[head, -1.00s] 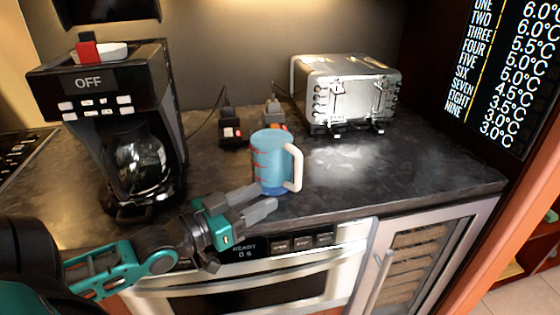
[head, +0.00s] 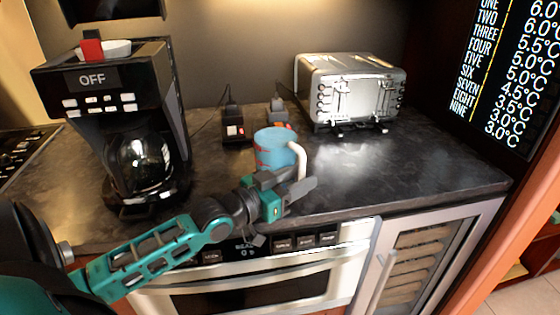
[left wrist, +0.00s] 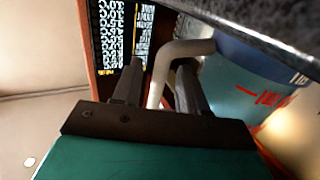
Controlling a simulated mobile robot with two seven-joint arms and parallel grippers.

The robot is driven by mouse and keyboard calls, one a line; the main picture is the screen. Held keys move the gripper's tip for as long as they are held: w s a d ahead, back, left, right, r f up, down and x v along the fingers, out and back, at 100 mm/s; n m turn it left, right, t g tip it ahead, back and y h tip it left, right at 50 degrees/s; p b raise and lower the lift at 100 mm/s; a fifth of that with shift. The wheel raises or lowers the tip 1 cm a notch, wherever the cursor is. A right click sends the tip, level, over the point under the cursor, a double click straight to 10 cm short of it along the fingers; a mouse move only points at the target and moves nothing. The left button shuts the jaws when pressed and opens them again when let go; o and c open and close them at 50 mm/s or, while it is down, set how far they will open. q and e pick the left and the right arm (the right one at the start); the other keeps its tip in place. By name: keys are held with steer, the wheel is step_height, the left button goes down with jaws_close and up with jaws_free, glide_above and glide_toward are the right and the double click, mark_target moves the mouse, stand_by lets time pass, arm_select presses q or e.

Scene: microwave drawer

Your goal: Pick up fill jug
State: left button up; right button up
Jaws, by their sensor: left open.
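The fill jug (head: 272,147) is blue with red markings and a white handle (head: 299,160). It stands upright on the dark counter, in front of the toaster. My left gripper (head: 300,188) is open at the jug's handle side and covers the jug's lower part in the head view. In the left wrist view the two fingers (left wrist: 158,92) point at the white handle (left wrist: 176,58), which shows between them. The jug's blue body (left wrist: 240,75) is to the right there. I cannot tell whether a finger touches the handle. My right gripper is not in view.
A coffee maker (head: 95,85) with a glass carafe stands at the left. A silver toaster (head: 350,90) is behind the jug to the right. Two small switch-like devices with cords stand behind the jug. The counter's right part (head: 430,165) is clear.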

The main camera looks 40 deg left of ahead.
arm_select(q)
steer(key=shift+w+d, duration=0.2)
steer(key=shift+w, duration=0.4)
jaws_close()
stand_by(1.0)
steer(key=shift+r, duration=0.25)
